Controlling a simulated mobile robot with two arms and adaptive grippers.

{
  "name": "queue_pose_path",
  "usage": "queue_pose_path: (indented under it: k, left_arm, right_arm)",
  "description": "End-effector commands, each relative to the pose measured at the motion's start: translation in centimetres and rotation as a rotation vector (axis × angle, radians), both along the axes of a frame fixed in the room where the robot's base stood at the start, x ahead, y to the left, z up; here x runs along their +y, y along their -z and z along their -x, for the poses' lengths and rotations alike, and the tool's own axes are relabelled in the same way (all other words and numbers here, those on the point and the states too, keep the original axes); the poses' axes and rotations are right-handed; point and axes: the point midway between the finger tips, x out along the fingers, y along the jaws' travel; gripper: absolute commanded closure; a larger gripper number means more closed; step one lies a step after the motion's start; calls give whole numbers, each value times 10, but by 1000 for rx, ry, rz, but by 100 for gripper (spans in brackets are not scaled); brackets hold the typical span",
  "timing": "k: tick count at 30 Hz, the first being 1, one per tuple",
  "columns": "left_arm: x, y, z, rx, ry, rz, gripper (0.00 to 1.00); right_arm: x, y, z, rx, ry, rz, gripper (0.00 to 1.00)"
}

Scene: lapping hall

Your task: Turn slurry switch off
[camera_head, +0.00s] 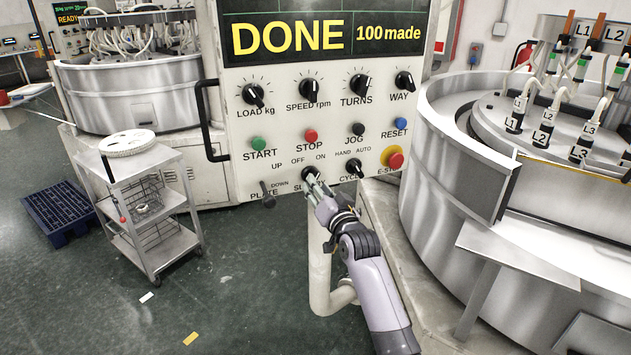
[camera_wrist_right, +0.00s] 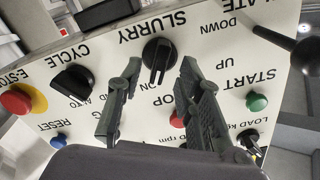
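The black slurry switch (camera_head: 310,174) is a rotary knob low on the white control panel (camera_head: 236,130), with OFF and ON printed above it. In the right wrist view the panel appears upside down; the switch (camera_wrist_right: 158,55) has a ridge pointing towards the ON print (camera_wrist_right: 162,88), while OFF is hidden behind a finger. My right gripper (camera_head: 317,187) is in front of the switch. In the wrist view the right gripper (camera_wrist_right: 161,67) is open, with a finger on each side of the knob and visible gaps. My left gripper is out of view.
The cycle knob (camera_head: 353,167) and plate lever (camera_head: 267,194) flank the switch. The red e-stop (camera_head: 394,159) is to the right. A metal cart (camera_head: 145,205) stands left; a round lapping machine (camera_head: 450,170) stands close on the right. The display (camera_head: 320,36) reads DONE.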

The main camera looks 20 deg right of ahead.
Motion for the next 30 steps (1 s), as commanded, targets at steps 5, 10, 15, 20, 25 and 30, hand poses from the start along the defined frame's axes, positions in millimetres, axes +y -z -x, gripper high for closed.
queue_pose_path:
  k: [5,10,15,20,25,30]
  left_arm:
    - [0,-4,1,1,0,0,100]
    - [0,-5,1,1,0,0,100]
    - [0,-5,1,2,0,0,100]
    - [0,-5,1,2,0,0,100]
    - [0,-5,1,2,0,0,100]
    - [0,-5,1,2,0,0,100]
  right_arm:
    - [1,-1,-18,1,-1,0,67]
    - [1,0,-26,0,0,0,67]
    - [1,0,-27,0,0,0,67]
    - [1,0,-26,0,0,1,69]
    - [1,0,-26,0,0,0,80]
    - [1,0,-26,0,0,0,91]
